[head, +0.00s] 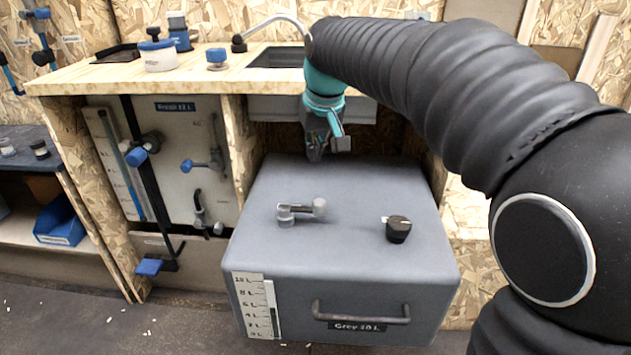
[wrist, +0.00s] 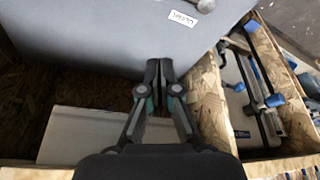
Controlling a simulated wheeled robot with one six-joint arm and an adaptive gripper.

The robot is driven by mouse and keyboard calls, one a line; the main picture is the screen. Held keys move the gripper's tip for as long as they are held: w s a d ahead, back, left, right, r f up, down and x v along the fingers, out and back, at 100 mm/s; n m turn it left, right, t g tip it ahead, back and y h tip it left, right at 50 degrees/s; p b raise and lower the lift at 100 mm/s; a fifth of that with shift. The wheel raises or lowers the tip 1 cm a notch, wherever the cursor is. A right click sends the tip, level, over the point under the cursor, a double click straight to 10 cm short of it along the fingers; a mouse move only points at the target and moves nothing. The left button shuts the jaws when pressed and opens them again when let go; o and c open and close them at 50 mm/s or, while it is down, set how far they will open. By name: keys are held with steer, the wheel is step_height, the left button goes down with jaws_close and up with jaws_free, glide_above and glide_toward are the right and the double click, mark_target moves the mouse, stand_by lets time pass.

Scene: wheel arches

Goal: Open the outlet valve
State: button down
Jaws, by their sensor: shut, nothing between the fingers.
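A small valve with a grey lever (head: 298,210) sits on top of the grey tank (head: 345,185), left of its middle. Its lever points right, ending in a rounded knob. In the wrist view the tip of a grey handle (wrist: 205,5) shows at the top edge, beside a small white label (wrist: 183,19) whose upside-down text I cannot read surely. My gripper (head: 328,152) hangs above the back edge of the grey tank, behind the lever and apart from it. In the wrist view my gripper (wrist: 159,68) is shut and empty, with the tank beyond its fingertips.
A black knob (head: 398,229) stands on the tank's right side. A handle (head: 361,317) and level scale (head: 258,306) are on its front. The wooden counter (head: 115,78) overhangs behind. A panel with blue-handled valves (head: 193,165) is at left. Space above the tank's front is free.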

steer(key=x, duration=1)
steer(key=shift+w+b, duration=0.1)
steer(key=shift+b, duration=0.3)
steer(key=shift+s+d+r, duration=0.1)
steer(key=shift+s+d, duration=0.1)
steer(key=shift+s, duration=0.3)
steer(key=shift+s+d+r, duration=0.1)
steer(key=shift+s+d, duration=0.1)
steer(key=shift+s, duration=0.3)
steer(key=shift+s+d+f, duration=0.1)
steer(key=shift+s+d, duration=0.1)
steer(key=shift+s, duration=0.25)
steer(key=shift+s+d+f, duration=0.1)
steer(key=shift+s+d, duration=0.1)
steer(key=shift+s, duration=0.2)
steer(key=shift+r, duration=0.1)
